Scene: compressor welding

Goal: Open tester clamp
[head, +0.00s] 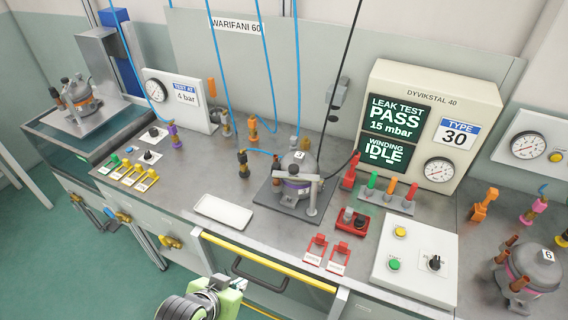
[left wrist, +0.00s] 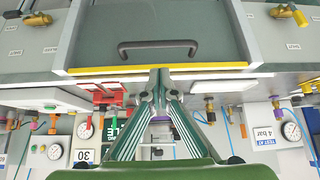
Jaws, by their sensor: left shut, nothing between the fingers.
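The tester (head: 262,197) is a grey plate on the middle of the bench. A grey compressor (head: 298,160) marked 3 sits upright on it. The clamp (head: 312,196) has a post at the front right and a bar lying across the front of the compressor. My left gripper (head: 238,284) is low at the front of the bench, below the yellow edge and apart from the clamp. In the left wrist view its fingers (left wrist: 160,78) meet at the tips, shut and empty, in front of the drawer front. My right gripper is not in view.
A yellow strip (head: 270,262) runs along the bench edge above a black handle (head: 262,276). A display box (head: 430,125) reads PASS and IDLE. Blue hoses (head: 270,70) hang over the bench.

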